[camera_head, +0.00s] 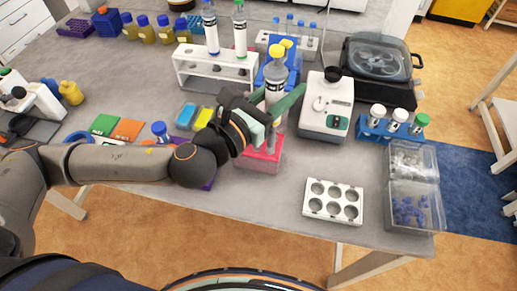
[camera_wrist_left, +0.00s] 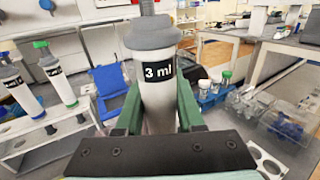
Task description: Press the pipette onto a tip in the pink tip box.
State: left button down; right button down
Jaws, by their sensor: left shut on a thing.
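The pipette (camera_head: 277,73) has a yellow top and stands upright in my left gripper (camera_head: 278,108). In the left wrist view the pipette (camera_wrist_left: 157,92) shows a black "3 ml" label, and green fingers close on it from both sides. The pink tip box (camera_head: 264,159) sits on the table right below the gripper. The gripper and arm hide part of the box. I cannot tell whether the pipette's lower end touches a tip. My right gripper is not in view.
A white rack (camera_head: 213,72) with two more pipettes stands behind, left of a blue rack. A white device (camera_head: 327,104) is close on the right. A white six-hole tray (camera_head: 334,201) and clear boxes (camera_head: 413,160) lie further right. Bare table lies in front.

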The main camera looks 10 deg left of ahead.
pick_arm(q)
jog(key=shift+f, duration=0.55)
dwell(0.9)
